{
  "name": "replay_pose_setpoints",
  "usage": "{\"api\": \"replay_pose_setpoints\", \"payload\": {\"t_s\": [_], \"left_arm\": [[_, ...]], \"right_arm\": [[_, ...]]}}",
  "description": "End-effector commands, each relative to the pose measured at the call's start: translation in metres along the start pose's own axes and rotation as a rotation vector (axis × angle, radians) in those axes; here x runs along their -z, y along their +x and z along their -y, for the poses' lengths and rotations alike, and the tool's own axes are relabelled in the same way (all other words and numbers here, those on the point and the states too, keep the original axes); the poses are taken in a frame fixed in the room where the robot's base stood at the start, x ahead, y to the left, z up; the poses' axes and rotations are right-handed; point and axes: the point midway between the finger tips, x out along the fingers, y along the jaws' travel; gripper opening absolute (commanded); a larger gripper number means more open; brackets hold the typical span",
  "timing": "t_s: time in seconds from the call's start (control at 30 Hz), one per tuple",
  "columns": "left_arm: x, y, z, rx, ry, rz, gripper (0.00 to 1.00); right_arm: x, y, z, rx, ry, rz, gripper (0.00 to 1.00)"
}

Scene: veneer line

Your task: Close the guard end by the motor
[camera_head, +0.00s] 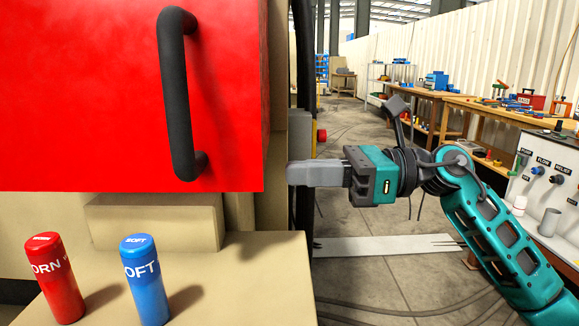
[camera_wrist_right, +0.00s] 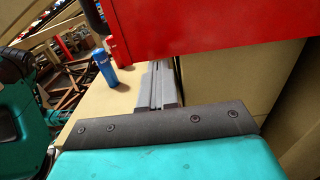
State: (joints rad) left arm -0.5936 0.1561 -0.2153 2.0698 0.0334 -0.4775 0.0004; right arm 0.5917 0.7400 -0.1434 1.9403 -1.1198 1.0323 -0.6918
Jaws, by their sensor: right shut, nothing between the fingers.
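The guard is a large red panel (camera_head: 90,95) with a black bar handle (camera_head: 177,95), filling the upper left of the head view. Its red face also shows at the top of the right wrist view (camera_wrist_right: 200,28). My right gripper (camera_head: 293,173) is shut and empty, just right of the panel's lower right corner, its fingers pointing left. In the right wrist view its fingers (camera_wrist_right: 157,78) lie together below the panel's lower edge. I cannot tell whether they touch anything. The motor cannot be made out.
A red cylinder (camera_head: 54,278) and a blue cylinder marked SOFT (camera_head: 146,278) stand on the beige ledge (camera_head: 230,290) below the panel. A dark post (camera_head: 304,60) stands close by the right gripper. Workbenches (camera_head: 490,105) and a white control panel (camera_head: 545,185) lie to the right.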

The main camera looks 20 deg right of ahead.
Motion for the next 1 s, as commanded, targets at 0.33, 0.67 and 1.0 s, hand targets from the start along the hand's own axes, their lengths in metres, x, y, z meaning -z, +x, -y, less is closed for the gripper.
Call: {"api": "replay_pose_setpoints", "payload": {"t_s": [0.33,0.67,1.0], "left_arm": [[0.002,-0.002,-0.001,0.001,-0.004,0.001,0.43],[0.004,-0.002,-0.002,0.001,-0.012,0.000,0.43],[0.021,-0.013,-0.001,0.004,-0.008,-0.007,0.43]], "right_arm": [[0.000,0.024,0.000,0.001,0.000,0.000,0.00],[-0.001,0.028,0.000,-0.001,0.001,0.000,0.00],[-0.003,0.095,0.000,-0.002,0.003,0.003,0.00]]}}
